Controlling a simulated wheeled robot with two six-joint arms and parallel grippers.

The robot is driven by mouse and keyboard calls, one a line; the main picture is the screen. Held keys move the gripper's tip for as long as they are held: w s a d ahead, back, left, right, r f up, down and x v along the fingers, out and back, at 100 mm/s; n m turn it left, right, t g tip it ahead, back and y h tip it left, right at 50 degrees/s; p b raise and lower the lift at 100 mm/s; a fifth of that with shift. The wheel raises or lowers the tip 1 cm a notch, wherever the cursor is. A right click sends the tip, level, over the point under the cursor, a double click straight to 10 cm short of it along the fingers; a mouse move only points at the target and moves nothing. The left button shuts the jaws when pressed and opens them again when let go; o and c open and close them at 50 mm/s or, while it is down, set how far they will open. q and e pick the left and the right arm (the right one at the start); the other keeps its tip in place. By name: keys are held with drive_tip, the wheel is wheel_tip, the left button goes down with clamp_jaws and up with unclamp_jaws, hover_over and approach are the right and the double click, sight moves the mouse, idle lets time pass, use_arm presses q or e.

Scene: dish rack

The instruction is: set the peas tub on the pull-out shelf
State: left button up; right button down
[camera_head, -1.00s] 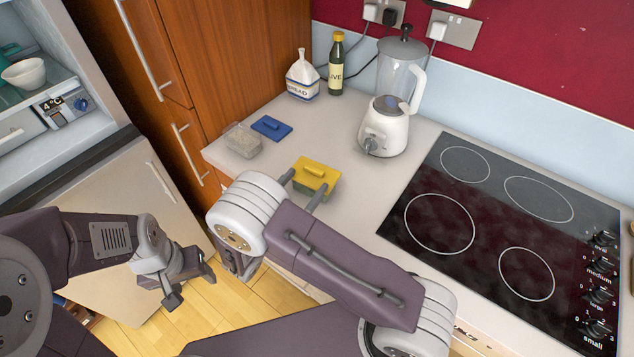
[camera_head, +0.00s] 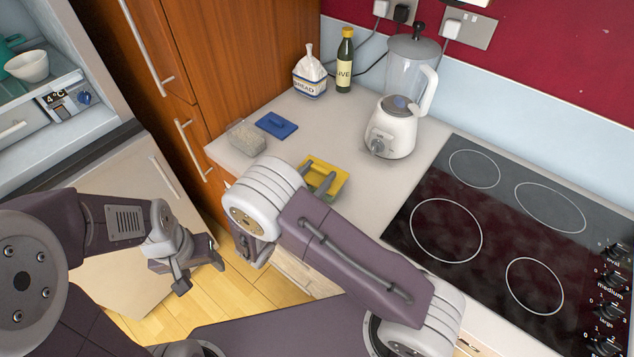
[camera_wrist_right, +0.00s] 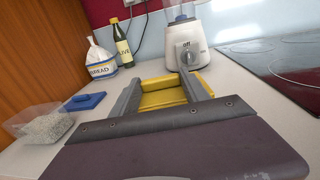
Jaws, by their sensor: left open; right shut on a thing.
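A yellow lid (camera_head: 339,187) with a raised handle sits on the counter; the greenish tub under it, which I take for the peas tub, is mostly hidden. My right gripper (camera_head: 318,178) reaches over the lid. In the right wrist view its fingers (camera_wrist_right: 162,92) stand at either end of the yellow handle (camera_wrist_right: 160,98), shut on it. My left gripper (camera_head: 190,268) is open and empty, low in front of the pale door. No surface is clearly the pull-out shelf; a fridge shelf (camera_head: 55,83) with a white bowl (camera_head: 27,66) shows at upper left.
A clear tub of pale grains (camera_head: 245,137) and a blue lid (camera_head: 276,125) lie left of the yellow lid. A bread bag (camera_head: 310,77), an olive bottle (camera_head: 345,62) and a blender (camera_head: 393,125) stand behind. The hob (camera_head: 480,225) is at right. A wooden cabinet (camera_head: 230,60) borders the counter.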

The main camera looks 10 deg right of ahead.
drive_tip(key=shift+r, duration=0.45)
wheel_tip(320, 180, up, 3)
drive_tip(key=shift+w, duration=0.1)
drive_tip(key=s+d+r, duration=0.4)
drive_tip(key=s+r, duration=0.3)
drive_tip(key=s, duration=0.4)
